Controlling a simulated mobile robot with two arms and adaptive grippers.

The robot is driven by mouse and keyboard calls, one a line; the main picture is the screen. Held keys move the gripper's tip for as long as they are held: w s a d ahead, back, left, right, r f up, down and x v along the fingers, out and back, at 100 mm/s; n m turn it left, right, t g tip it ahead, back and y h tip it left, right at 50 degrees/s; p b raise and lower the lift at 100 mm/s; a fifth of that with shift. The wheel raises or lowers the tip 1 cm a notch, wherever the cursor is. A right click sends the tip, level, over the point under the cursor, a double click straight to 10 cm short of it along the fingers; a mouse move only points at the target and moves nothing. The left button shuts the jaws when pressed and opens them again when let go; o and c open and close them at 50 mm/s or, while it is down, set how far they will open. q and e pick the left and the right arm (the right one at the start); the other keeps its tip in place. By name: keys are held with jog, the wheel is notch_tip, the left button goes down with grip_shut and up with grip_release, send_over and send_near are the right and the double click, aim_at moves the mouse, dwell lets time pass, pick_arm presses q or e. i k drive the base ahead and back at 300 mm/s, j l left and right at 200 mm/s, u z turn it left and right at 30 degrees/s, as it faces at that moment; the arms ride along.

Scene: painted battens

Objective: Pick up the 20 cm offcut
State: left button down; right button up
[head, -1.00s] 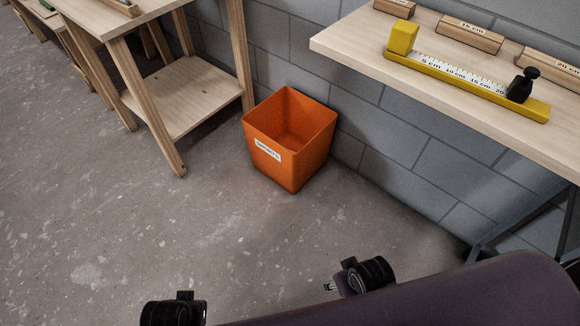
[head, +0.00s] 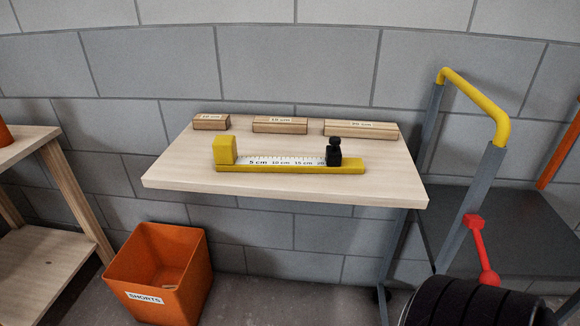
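A shorter piece (head: 280,125) lies at the back middle and the shortest (head: 211,122) at the back left. In front of them is a yellow measuring gauge (head: 290,168) with a white scale, a yellow end block and a black stop near the 20 mark. Neither gripper's fingers show in the head view.
The table (head: 190,181) has bare surface around the gauge. An orange bin (head: 160,272) labelled SHORTS stands on the floor at lower left. A wooden bench (head: 45,262) is at the left. A grey frame with a yellow handle (head: 475,100) stands right of the table, with a red rod (head: 486,262) before it.

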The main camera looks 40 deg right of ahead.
aim_at(342, 129)
jog(key=z, duration=0.45)
jog(key=l+z, duration=0.15)
jog(key=z, duration=0.25)
jog(key=l+z, duration=0.1)
jog(key=z, duration=0.8)
jog(key=i+j, duration=0.15)
jog(key=j, duration=0.2)
jog(key=i+j+z, duration=0.1)
jog(key=j, duration=0.25)
jog(key=i+j, duration=0.1)
jog(key=j, duration=0.3)
jog(key=i+z, duration=0.05)
